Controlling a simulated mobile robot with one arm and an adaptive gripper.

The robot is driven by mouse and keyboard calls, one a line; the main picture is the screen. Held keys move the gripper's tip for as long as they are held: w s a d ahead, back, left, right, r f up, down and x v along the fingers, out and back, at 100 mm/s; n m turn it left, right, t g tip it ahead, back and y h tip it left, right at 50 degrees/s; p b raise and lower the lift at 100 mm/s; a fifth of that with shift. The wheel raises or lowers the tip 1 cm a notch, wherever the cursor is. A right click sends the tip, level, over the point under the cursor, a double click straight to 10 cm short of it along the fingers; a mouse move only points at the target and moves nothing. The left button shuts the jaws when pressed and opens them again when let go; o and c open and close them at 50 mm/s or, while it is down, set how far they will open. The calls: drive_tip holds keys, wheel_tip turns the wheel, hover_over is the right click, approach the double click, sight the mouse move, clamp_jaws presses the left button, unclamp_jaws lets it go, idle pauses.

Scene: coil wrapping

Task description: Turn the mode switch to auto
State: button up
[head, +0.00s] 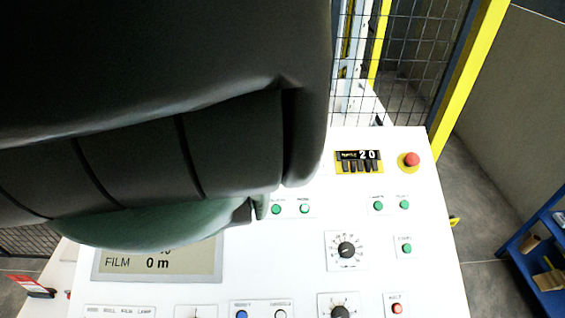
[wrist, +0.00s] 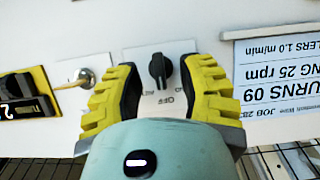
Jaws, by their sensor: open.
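In the wrist view, a black rotary switch (wrist: 158,66) sits on a white plate on the panel. Its handle stands nearly upright in the picture. An upside-down OFF label is below it, and other lettering is partly hidden, with what looks like the start of AUTO at the lower left. My gripper (wrist: 161,82) is open, with one yellow-and-black finger on each side of the switch and a visible gap to the handle on both sides. In the head view my dark arm covers the upper left and hides this switch and the fingertips.
In the wrist view, a key switch (wrist: 84,76) is left of the fingers and a paper sheet (wrist: 285,80) is at right. The head view shows the white panel (head: 440,265), a red emergency button (head: 411,159), a dial (head: 346,250) and a display (head: 190,262).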

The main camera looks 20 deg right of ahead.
drive_tip(key=shift+f, duration=0.45)
clamp_jaws()
idle(0.3)
